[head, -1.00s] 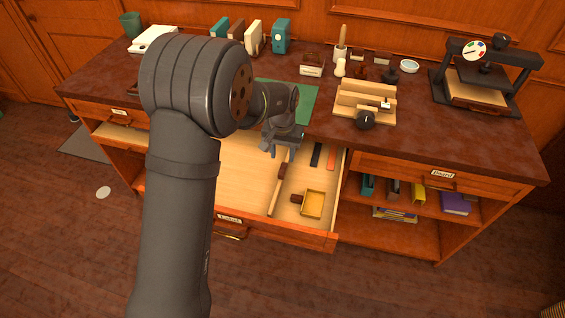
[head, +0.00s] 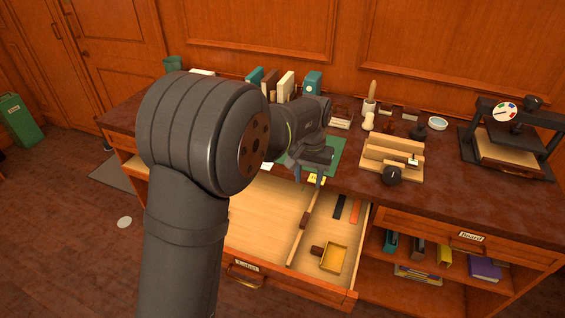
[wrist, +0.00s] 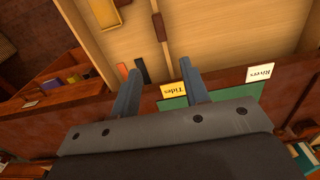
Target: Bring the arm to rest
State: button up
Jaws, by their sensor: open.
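My gripper (head: 311,176) is open and empty, held above the front edge of the desk and the open drawer. In the wrist view its two fingers (wrist: 161,82) stand apart with nothing between them. The open drawer (head: 262,209) below holds a yellow tray (head: 333,257), a dark strip and an orange strip. A yellow card reading "Tides" (wrist: 175,90) and a white card reading "Rivers" (wrist: 260,73) lie by the green mat (wrist: 215,96) at the desk edge. My arm hides part of the desk's left side.
Upright books (head: 286,86) stand at the back. A wooden jig (head: 392,158) with a dark knob and a press (head: 505,150) stand to the right. A white dish (head: 438,123) sits near the back. The shelf at lower right holds several books (head: 484,267).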

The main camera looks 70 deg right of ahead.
aim_at(304, 218)
notch_tip(304, 218, down, 18)
jog(key=shift+r, duration=0.25)
jog(key=shift+w, duration=0.1)
jog(key=shift+o, duration=0.5)
dwell(1.2)
